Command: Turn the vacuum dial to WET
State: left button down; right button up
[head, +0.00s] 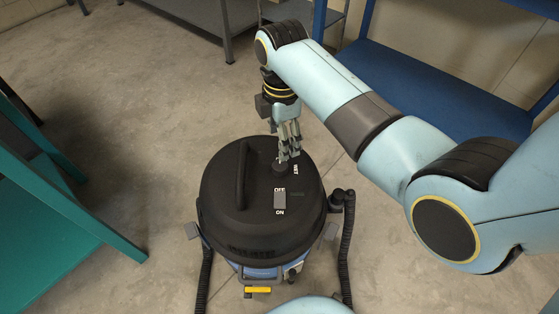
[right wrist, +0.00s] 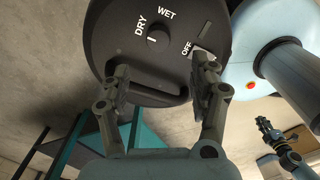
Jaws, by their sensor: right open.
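The vacuum (head: 225,200) stands on the floor with a round black lid. Its dial (right wrist: 158,37) is a small dark knob on the lid. The dial's white mark lies on its left side in the right wrist view, nearer the DRY label (right wrist: 140,29) than the WET label (right wrist: 167,12). My right gripper (head: 289,155) is above the dial; its fingers partly hide the dial in the head view. In the right wrist view the right gripper (right wrist: 163,72) is open and empty, with the dial beyond its fingertips. My left gripper (right wrist: 268,130) shows small there; its jaws are unclear.
An OFF/ON switch (head: 280,200) sits beside the dial, and a raised handle (head: 242,174) crosses the lid. Black hoses (head: 348,245) hang at the vacuum's sides. A teal bench (head: 50,215) stands left and blue shelving (head: 440,85) at the back right. Floor left of the vacuum is clear.

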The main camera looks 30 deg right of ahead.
aim_at(280, 165)
jog(key=f+b, duration=0.4)
jog(key=f, duration=0.6)
jog(key=shift+w+f, duration=0.15)
jog(key=shift+w, duration=0.05)
pick_arm(q)
jog(key=f, duration=0.2)
jog(key=s+f, duration=0.1)
jog(key=f, duration=0.1)
jog(key=shift+a+f, duration=0.2)
pick_arm(e)
jog(key=shift+c, duration=0.4)
